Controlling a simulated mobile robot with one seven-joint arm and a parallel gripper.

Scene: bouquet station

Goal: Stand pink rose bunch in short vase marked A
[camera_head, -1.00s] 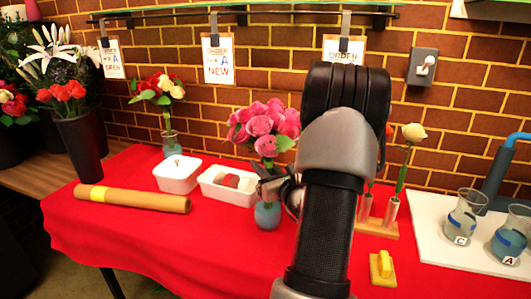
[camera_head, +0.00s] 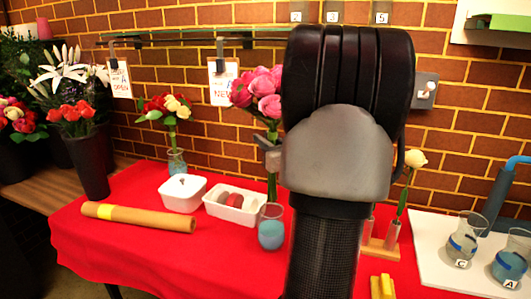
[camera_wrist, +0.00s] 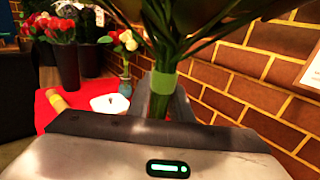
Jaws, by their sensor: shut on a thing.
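The pink rose bunch (camera_head: 262,95) is upright in my gripper (camera_head: 270,156), with the blooms above the jaws. In the wrist view, its green-banded stems (camera_wrist: 163,82) stand between the fingers (camera_wrist: 165,98). The stem ends hang at about the mouth of a round glass vase of blue water (camera_head: 271,228); I cannot tell whether they are clear of the rim. The short vase marked A (camera_head: 509,264) stands at the far right on a white board, with blue water and no flowers. My arm hides part of the table's middle.
A short vase marked C (camera_head: 463,243) stands close left of A on the white board (camera_head: 436,262). A blue tap (camera_head: 498,192) rises behind them. A wooden rack with a cream rose (camera_head: 414,160) and a yellow block (camera_head: 382,286) lie between.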

